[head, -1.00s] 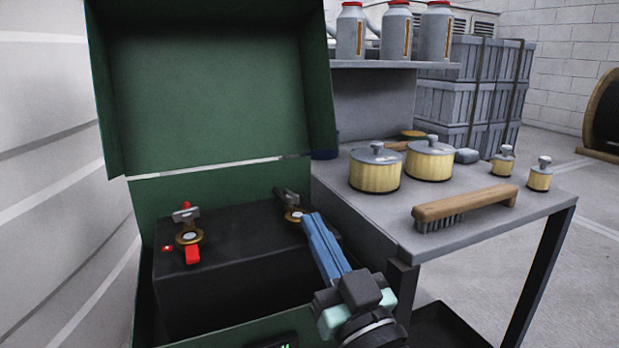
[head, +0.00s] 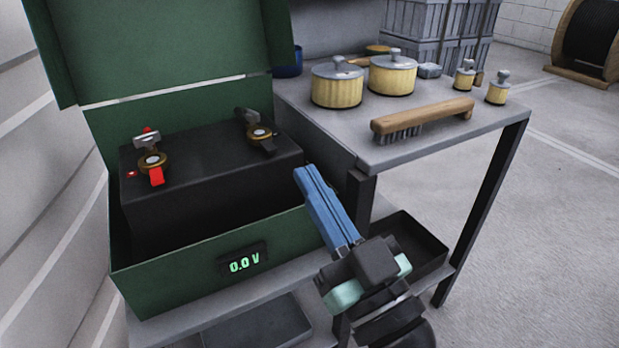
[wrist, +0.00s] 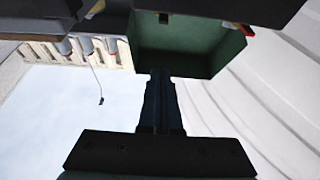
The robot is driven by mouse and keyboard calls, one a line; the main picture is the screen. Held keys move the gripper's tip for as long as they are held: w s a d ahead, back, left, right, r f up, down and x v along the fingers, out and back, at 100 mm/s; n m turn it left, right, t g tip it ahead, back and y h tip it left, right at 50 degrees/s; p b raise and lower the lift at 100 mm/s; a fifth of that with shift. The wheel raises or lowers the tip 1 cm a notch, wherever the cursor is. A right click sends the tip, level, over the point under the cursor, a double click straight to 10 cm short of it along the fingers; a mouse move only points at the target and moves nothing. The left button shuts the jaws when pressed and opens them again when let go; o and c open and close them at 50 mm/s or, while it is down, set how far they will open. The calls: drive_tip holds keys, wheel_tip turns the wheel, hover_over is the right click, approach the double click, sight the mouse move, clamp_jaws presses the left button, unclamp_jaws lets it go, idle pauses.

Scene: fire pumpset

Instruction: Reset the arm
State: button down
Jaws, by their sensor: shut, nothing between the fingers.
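My gripper (head: 308,172) has long blue fingers that lie together, shut and empty. In the head view it is in front of the right front corner of the green battery box (head: 190,262), apart from the battery's terminals. The wrist view shows the dark blue fingers (wrist: 158,80) side by side, pointing toward the green box (wrist: 185,50). Inside the box, a black battery (head: 210,180) has a terminal with a red piece (head: 155,175) on the left and a dark clamp (head: 258,132) on the right. The box's lid (head: 170,50) stands open.
A grey table (head: 335,125) at the right holds two lidded yellow pots (head: 337,85), a wooden brush (head: 425,117) and two small yellow-bodied items (head: 497,90). A black tray (head: 425,240) sits on the lower shelf. A display (head: 244,263) reads 0.0 V. Open floor lies at the right.

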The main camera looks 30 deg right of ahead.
idle(0.3)
drive_tip(key=w+a+r+n+t+y+p, duration=0.1)
drive_tip(key=a+r+p, duration=0.4)
drive_tip(key=r, duration=0.7)
drive_tip(key=w+a+r+n+t+y+p, duration=0.15)
drive_tip(key=a+r+p, duration=0.4)
drive_tip(key=r, duration=0.65)
drive_tip(key=s+a+r+m+t+h+p, duration=0.1)
drive_tip(key=s+a+r+p, duration=0.2)
drive_tip(key=r, duration=0.6)
drive_tip(key=s+a+r+m+t+h+p, duration=0.2)
drive_tip(key=s+a+r, duration=0.1)
drive_tip(key=r, duration=0.6)
wheel_tip(320, 180, up, 36)
drive_tip(key=p, duration=3.7)
drive_tip(key=shift+d, duration=0.2)
drive_tip(key=c, duration=1.5)
unclamp_jaws()
drive_tip(key=shift+w+r+g, duration=0.1)
drive_tip(key=shift+g, duration=0.15)
drive_tip(key=shift+c, duration=0.2)
